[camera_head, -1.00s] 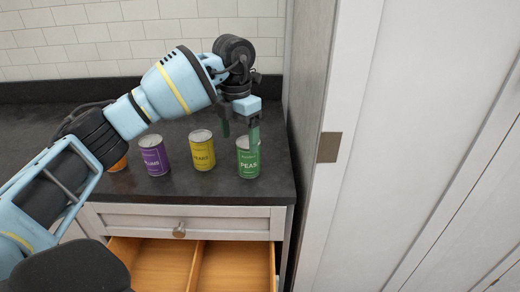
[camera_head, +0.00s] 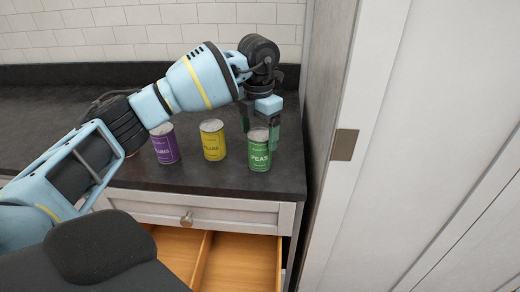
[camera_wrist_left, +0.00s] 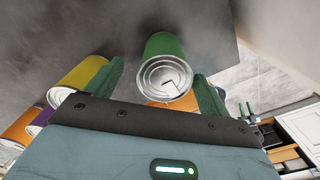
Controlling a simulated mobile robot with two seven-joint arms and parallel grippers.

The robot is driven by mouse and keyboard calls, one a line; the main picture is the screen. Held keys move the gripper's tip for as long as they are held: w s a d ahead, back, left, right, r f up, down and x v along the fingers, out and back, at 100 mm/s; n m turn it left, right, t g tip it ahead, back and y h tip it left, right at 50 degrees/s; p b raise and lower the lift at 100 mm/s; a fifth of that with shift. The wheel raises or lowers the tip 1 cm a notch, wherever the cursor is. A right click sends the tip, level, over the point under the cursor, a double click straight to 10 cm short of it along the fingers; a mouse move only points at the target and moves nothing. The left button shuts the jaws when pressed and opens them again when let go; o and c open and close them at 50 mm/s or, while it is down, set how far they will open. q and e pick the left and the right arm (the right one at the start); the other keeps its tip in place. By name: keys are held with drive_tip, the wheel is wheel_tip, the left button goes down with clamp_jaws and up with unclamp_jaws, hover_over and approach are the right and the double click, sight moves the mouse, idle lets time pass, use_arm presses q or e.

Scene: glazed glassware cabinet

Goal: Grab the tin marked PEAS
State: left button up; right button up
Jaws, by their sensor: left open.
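The green tin marked PEAS (camera_head: 259,153) stands upright on the dark countertop, at the right end of a row of tins. My left gripper (camera_head: 259,130) is open above it, pointing down, with one green finger to each side of its top. In the left wrist view the green tin (camera_wrist_left: 165,62) shows between the two spread fingers (camera_wrist_left: 162,88), its silver lid toward the camera. Gaps show on both sides, so it does not look gripped.
A yellow tin (camera_head: 212,142) and a purple tin (camera_head: 164,146) stand to the left. An orange tin (camera_wrist_left: 20,124) shows in the left wrist view. An open, empty-looking wooden drawer (camera_head: 240,262) juts out below. A tall cabinet side (camera_head: 325,110) rises close on the right.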

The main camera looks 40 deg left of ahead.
sight(260, 146)
use_arm(q)
drive_tip(key=f, duration=0.4)
drive_tip(key=shift+s+d+f, duration=0.1)
drive_tip(key=shift+d+f, duration=0.15)
drive_tip(key=shift+r, duration=0.1)
drive_tip(key=c, duration=1.3)
drive_tip(key=shift+r, duration=0.5)
drive_tip(key=shift+s+d+r, duration=0.15)
drive_tip(key=shift+d+r, duration=0.05)
drive_tip(key=shift+r, duration=0.45)
drive_tip(key=shift+s+d+r, duration=0.1)
drive_tip(key=shift+d+r, duration=0.05)
drive_tip(key=shift+r, duration=0.45)
drive_tip(key=s+d+r, duration=0.1)
drive_tip(key=s+d, duration=0.9)
drive_tip(key=s, duration=0.1)
drive_tip(key=shift+d+r, duration=0.2)
drive_tip(key=shift+d, duration=0.1)
